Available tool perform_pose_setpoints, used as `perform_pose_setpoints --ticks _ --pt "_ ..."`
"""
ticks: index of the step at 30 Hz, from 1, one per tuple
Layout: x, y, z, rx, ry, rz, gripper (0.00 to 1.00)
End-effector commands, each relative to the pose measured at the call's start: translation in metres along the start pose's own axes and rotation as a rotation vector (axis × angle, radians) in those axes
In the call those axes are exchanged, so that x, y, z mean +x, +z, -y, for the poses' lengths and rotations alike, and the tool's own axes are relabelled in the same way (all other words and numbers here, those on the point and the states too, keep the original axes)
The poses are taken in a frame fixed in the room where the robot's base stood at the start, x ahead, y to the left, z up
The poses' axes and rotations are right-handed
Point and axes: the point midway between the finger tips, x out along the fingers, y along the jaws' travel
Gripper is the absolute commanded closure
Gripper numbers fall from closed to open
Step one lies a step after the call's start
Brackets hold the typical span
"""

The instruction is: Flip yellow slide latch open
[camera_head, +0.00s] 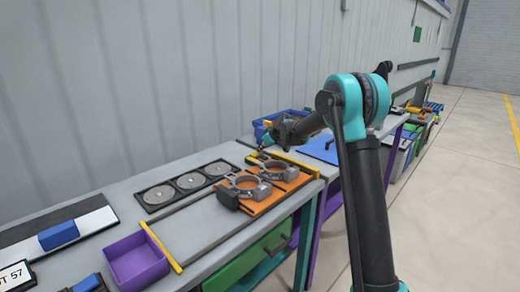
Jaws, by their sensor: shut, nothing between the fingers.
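My arm reaches over the far end of the grey workbench. My gripper (265,142) is shut and empty, low above the far right part of the bench. A small yellow piece (258,155) shows just below the fingertips, at the end of a long yellow bar (298,166). It may be the yellow slide latch; it is too small to tell its position. I cannot tell whether the fingertips touch it. A second yellow bar (161,248) lies at the near end of the bench, beside a purple bin.
Two grey metal clamp rings (243,189) sit on orange plates (263,203) close to the gripper. A black tray (160,197) with three round discs lies left of them. A purple bin (137,262) and a blue bin (266,125) stand nearby. The grey wall is behind.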

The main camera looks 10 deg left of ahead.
Motion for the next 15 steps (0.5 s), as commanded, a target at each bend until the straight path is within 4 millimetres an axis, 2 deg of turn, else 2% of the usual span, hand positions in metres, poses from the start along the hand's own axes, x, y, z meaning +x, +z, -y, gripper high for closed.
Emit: perform_pose_setpoints --ticks 8,15 --pt "0.002 0.002 -0.001 0.015 -0.016 0.002 1.00" --pt "0.000 0.000 0.007 0.013 -0.017 0.002 1.00"
